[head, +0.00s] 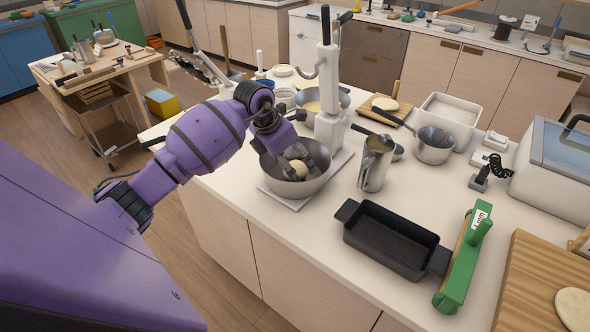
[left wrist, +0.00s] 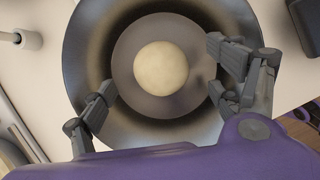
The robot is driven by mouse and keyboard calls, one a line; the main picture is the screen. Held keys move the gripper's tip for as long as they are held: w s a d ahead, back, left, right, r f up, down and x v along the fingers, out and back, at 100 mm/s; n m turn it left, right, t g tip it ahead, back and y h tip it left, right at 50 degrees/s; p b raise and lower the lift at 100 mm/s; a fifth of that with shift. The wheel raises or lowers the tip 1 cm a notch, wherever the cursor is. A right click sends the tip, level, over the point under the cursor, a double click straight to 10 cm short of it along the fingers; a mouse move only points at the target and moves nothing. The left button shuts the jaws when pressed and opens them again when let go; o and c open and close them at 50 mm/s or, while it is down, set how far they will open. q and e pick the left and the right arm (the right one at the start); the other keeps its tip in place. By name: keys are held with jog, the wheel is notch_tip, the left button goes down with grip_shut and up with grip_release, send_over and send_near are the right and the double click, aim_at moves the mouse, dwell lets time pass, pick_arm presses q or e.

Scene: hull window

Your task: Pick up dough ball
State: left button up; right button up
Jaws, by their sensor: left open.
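The dough ball (head: 299,168) is pale and round. It sits in a grey metal bowl (head: 290,187) near the counter's left edge, and it also shows near the bowl's middle in the left wrist view (left wrist: 161,68). My left gripper (head: 296,163) reaches down into the bowl from above. The fingers partly hide the ball in the head view. My right gripper is not in view.
A white stand mixer (head: 328,95) rises just behind the bowl. A metal pitcher (head: 375,163) stands to the bowl's right. A black loaf pan (head: 390,238) and a green tool (head: 463,260) lie in front. A saucepan (head: 433,146) and a white bin (head: 448,115) stand behind.

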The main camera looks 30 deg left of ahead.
pick_arm(q)
jog(key=shift+x, duration=1.15)
jog(key=shift+r, duration=0.1)
jog(key=c, duration=1.6)
